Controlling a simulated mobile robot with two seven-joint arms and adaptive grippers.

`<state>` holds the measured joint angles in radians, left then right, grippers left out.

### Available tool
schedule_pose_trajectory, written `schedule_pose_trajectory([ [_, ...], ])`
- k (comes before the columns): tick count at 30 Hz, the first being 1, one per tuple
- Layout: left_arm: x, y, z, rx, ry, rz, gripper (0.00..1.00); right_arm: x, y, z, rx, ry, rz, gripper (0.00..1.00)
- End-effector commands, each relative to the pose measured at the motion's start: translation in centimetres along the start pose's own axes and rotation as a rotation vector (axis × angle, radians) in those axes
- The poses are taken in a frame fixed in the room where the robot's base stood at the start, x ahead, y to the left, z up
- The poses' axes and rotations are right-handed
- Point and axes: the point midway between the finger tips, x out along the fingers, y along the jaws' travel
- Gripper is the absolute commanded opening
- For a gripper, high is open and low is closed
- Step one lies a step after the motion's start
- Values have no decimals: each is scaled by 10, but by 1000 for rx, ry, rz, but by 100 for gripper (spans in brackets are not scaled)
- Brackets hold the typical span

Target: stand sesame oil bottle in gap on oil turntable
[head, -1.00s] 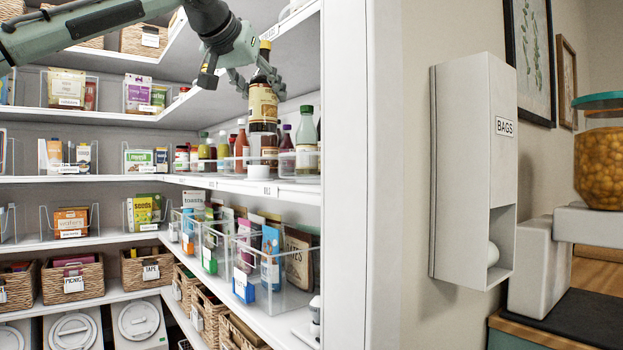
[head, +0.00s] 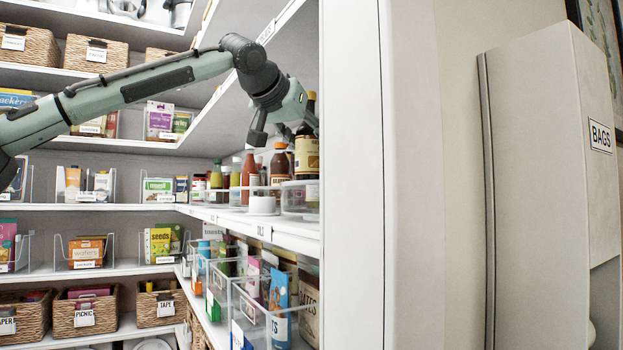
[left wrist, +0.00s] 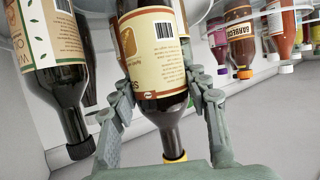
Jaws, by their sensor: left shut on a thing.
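The sesame oil bottle (head: 307,153), dark with a cream label and yellow cap, is held upright over the right end of the shelf. My left gripper (head: 300,128) is shut on its upper part. In the left wrist view, which is upside down, my left gripper's fingers (left wrist: 165,105) flank the bottle (left wrist: 155,50). The clear oil turntable (head: 300,198) is below the bottle in the head view. I cannot tell whether the base touches it. A dark oil bottle with a leafy white label (left wrist: 50,45) is close beside. My right gripper is out of view.
A second clear turntable (head: 240,195) with sauce bottles stands to the left. The white door frame (head: 350,180) closes off the right. Another shelf is overhead. Clear bins (head: 255,315) stand below.

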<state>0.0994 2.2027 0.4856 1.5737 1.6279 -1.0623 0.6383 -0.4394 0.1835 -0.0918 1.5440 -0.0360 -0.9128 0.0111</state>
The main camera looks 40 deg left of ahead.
Motion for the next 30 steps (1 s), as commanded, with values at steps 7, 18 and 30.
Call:
schedule_pose_trajectory([
  [7,10,0,25,1,3,3,0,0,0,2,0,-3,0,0],
  [18,19,0,47,0,5,1,0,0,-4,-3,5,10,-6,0],
  [30,20,0,49,0,1,0,67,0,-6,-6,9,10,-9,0],
])
